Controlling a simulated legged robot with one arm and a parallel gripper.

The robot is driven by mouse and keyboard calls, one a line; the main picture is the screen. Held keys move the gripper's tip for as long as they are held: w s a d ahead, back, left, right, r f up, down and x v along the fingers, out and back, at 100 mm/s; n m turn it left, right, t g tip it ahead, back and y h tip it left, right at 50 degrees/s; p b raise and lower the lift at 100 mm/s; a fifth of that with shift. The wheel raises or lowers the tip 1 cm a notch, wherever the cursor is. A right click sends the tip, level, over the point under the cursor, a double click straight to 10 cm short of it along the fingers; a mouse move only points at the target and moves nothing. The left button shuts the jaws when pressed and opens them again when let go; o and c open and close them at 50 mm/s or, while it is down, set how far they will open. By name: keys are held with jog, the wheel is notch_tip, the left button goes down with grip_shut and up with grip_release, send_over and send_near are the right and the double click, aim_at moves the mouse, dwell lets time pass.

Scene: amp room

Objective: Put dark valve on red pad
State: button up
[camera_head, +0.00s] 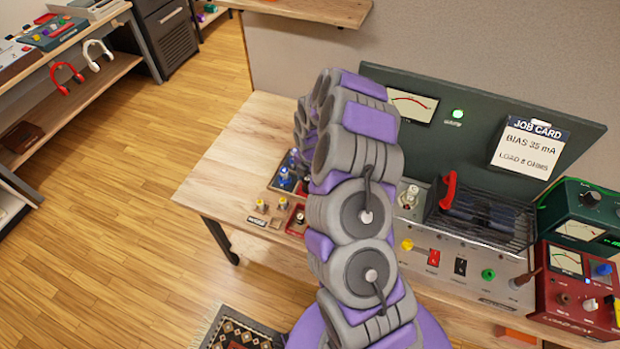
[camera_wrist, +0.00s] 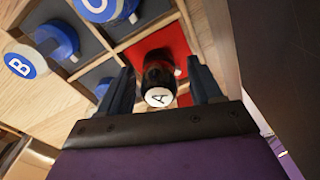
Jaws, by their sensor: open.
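The dark valve (camera_wrist: 159,81), with a white end marked A, is in the wrist view between the two fingers of my gripper (camera_wrist: 160,78). The fingers are open, one on each side of it, and I cannot tell whether either touches it. The red pad (camera_wrist: 150,42) lines a wooden compartment directly behind the valve. The valve appears to stand on this pad, but its base is partly hidden. In the head view my arm hides the gripper and the dark valve, and a red patch (camera_head: 297,224) shows beside the arm.
Blue-and-white pieces marked B (camera_wrist: 20,66) and C (camera_wrist: 97,8) are near the dark-lined compartments. On the bench (camera_head: 228,165), a metal amp chassis (camera_head: 460,270) and a red meter box (camera_head: 575,290) stand right of my arm.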

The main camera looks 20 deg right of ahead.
jog(key=shift+a+r, duration=0.1)
jog(key=shift+a, duration=0.05)
jog(key=shift+r, duration=0.55)
notch_tip(320, 180, up, 11)
jog(key=p, duration=0.2)
jog(key=s+a+r+m, duration=0.5)
jog(key=s+r, duration=0.3)
jog(key=s+a+r+m, duration=0.5)
jog(key=s+r, duration=0.3)
jog(key=r, duration=0.1)
jog(key=s+a+r+m+g, duration=0.1)
jog(key=s+r+m, duration=0.2)
jog(key=s+m, duration=1)
jog(key=s, duration=0.8)
jog(key=shift+s+r+g, duration=0.15)
jog(key=shift+s+g, duration=0.15)
jog(key=shift+s, duration=0.05)
